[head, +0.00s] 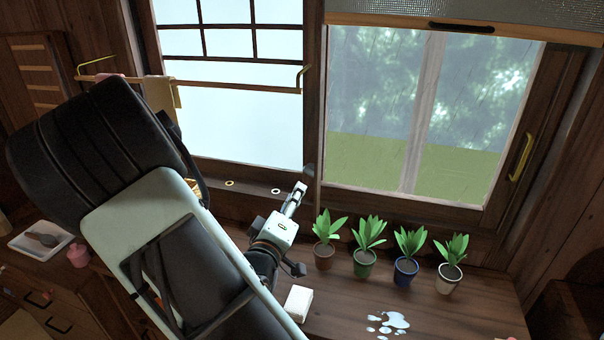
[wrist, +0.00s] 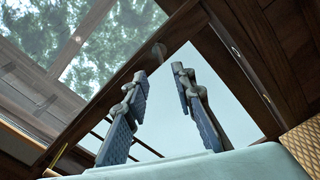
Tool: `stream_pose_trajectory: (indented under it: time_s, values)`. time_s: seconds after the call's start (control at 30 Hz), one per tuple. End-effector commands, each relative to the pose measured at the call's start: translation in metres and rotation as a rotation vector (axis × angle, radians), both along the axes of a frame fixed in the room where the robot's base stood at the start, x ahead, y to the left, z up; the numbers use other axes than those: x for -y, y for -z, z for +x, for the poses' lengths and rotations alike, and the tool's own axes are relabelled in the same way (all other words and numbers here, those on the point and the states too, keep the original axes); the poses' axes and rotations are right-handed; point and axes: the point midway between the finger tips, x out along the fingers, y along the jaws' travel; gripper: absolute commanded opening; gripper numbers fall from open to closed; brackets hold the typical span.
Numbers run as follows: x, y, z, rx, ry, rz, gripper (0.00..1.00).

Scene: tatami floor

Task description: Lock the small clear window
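The clear window (head: 420,110) is the right-hand pane, with trees and grass behind it; it also shows at the upper left of the wrist view (wrist: 105,45). A gold handle (head: 521,157) is on its right stile. A small dark piece (head: 309,172) is at the middle stile, by my gripper's upper end; I cannot tell if it is the lock. In the wrist view a dark rounded piece (wrist: 159,48) sits on the wooden stile beyond my fingers. My gripper (wrist: 161,72) is open and empty, with its fingers apart. Any contact is unclear.
A frosted lattice window (head: 240,120) is on the left. Several potted plants (head: 364,262) stand on the counter right of my gripper. A white block (head: 298,303) and a spill (head: 388,322) lie in front. A blind (head: 480,15) hangs above the clear window.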

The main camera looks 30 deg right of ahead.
Motion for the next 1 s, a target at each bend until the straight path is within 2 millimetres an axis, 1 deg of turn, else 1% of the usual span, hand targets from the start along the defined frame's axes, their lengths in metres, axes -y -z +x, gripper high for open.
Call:
stream_pose_trajectory:
  time_s: [0.17,0.27,0.4,0.6,0.8,1.0]
  values:
    - [0.009,-0.002,0.006,0.022,0.003,0.02,0.24]
    - [0.021,-0.002,0.016,0.021,0.004,0.018,0.24]
    - [0.042,-0.002,0.034,0.021,0.005,0.017,0.24]
    - [0.067,-0.002,0.058,0.019,0.002,0.017,0.24]
    - [0.079,-0.002,0.07,0.018,0.0,0.018,0.24]
    - [0.081,-0.002,0.072,0.018,-0.001,0.017,0.24]
